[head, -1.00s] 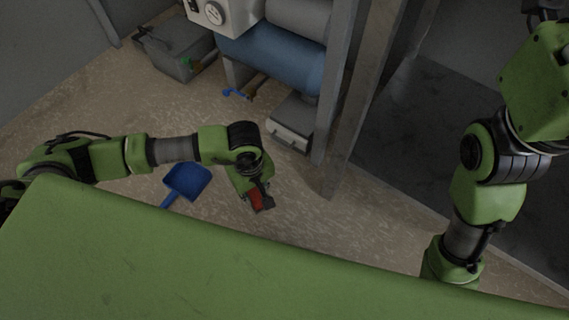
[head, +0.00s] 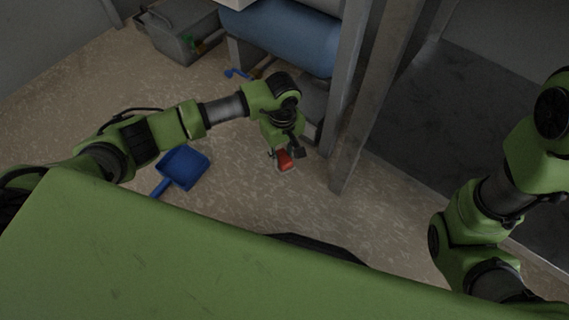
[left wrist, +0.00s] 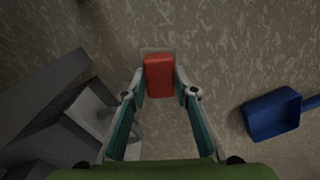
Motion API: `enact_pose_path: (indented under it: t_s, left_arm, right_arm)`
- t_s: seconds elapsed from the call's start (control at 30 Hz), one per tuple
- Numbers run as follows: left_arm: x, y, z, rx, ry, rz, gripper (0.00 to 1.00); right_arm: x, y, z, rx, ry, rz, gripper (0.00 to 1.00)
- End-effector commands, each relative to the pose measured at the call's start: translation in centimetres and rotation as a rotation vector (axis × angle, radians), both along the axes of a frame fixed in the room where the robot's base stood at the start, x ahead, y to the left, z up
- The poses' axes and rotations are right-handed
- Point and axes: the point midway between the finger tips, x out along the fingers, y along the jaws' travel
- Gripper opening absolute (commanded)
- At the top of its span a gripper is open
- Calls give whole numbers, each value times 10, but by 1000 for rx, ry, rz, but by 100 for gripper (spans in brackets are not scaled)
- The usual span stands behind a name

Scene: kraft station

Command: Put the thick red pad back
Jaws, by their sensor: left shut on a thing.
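The thick red pad (head: 285,160) is held in my left gripper (head: 287,154), in front of the grey posts. In the left wrist view, the red pad (left wrist: 159,76) sits between the two fingertips of my left gripper (left wrist: 161,84), which are shut on its sides. A pale edge shows behind the pad's far end in that view; I cannot tell whether it belongs to the pad or to the floor. The pad's height above the floor is hard to tell. My right arm comes down on the right of the head view, and its gripper is out of sight.
A blue dustpan (head: 184,168) lies on the floor, also in the left wrist view (left wrist: 272,113). A grey post (head: 352,150) stands right of the gripper. A blue cylinder (head: 285,38) and a grey toolbox (head: 178,36) are at the back. Speckled floor (head: 235,195) lies clear between.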

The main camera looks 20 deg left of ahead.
Motion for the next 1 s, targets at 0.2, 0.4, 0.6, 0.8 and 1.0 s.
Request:
enact_pose_path:
  t_s: [0.2, 0.4, 0.6, 0.8, 1.0]
  left_arm:
    - [8, -1, -10, -1, -2, 0, 7]
    - [11, -2, -39, -1, 1, 1, 7]
    - [12, -2, -43, -1, -2, 0, 7]
    - [12, -2, -45, 0, -1, 0, 7]
    - [12, -2, -46, 1, -1, 0, 44]
  right_arm:
    - [0, 0, -10, 0, 0, 0, 0]
    - [0, 0, -31, -1, -1, 0, 0]
    - [0, 0, -33, -1, 1, -1, 0]
    - [0, 0, -34, -1, 0, 0, 0]
    - [0, 0, -35, -1, 0, 0, 0]
